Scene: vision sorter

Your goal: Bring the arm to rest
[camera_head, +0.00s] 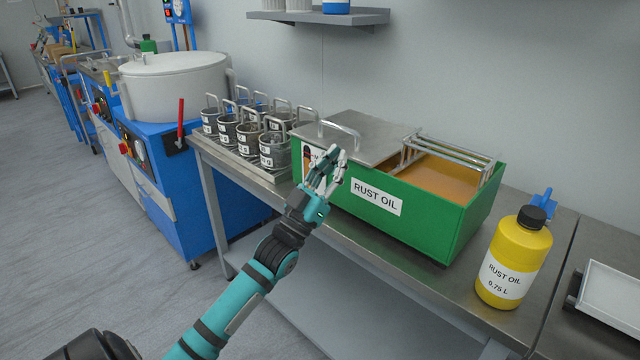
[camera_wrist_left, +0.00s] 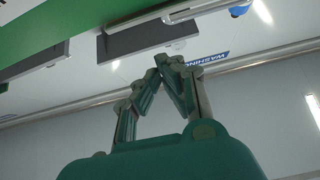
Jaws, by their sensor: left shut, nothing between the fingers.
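My left arm reaches in from the lower left of the head view. Its gripper (camera_head: 335,158) is shut and empty, in front of the left end of the green rust oil box (camera_head: 420,212). In the head view the fingers overlap the box's front face; I cannot tell whether they touch it. In the left wrist view the fingertips (camera_wrist_left: 170,62) meet, with nothing between them. My right gripper is not in view.
Several metal baskets (camera_head: 274,152) stand on a tray left of the box. A yellow rust oil bottle (camera_head: 514,260) stands to the right on the metal table (camera_head: 400,262). A white tray (camera_head: 610,292) lies further right. Free floor (camera_head: 60,240) is at left.

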